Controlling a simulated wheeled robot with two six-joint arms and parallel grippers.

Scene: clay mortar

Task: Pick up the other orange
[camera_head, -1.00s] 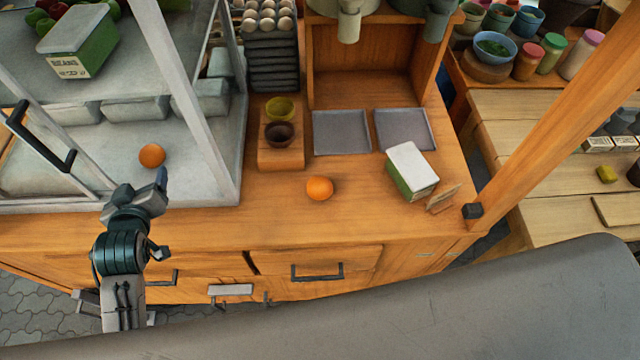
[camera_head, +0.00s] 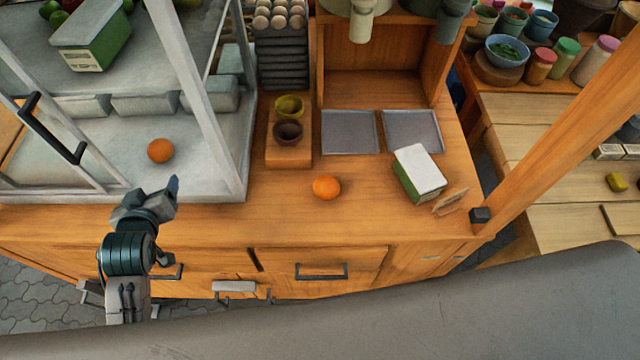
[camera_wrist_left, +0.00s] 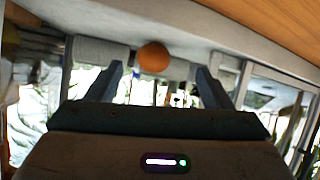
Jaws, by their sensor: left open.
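One orange (camera_head: 160,151) rests on the pale floor of the glass display case at the left. A second orange (camera_head: 326,187) lies on the wooden counter near the middle. My left gripper (camera_head: 172,190) is open and empty, at the case's front edge just nearer than the first orange and well left of the second. In the left wrist view the left gripper's fingers (camera_wrist_left: 160,82) stand apart, and an orange (camera_wrist_left: 153,57) shows beyond them, between the tips and not touched. My right gripper is not in view.
The case's white post (camera_head: 205,110) and black-handled door (camera_head: 50,130) frame the first orange. A wooden block with two bowls (camera_head: 288,152), two grey trays (camera_head: 350,132) and a green-white box (camera_head: 419,172) stand around the counter orange. The counter front is clear.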

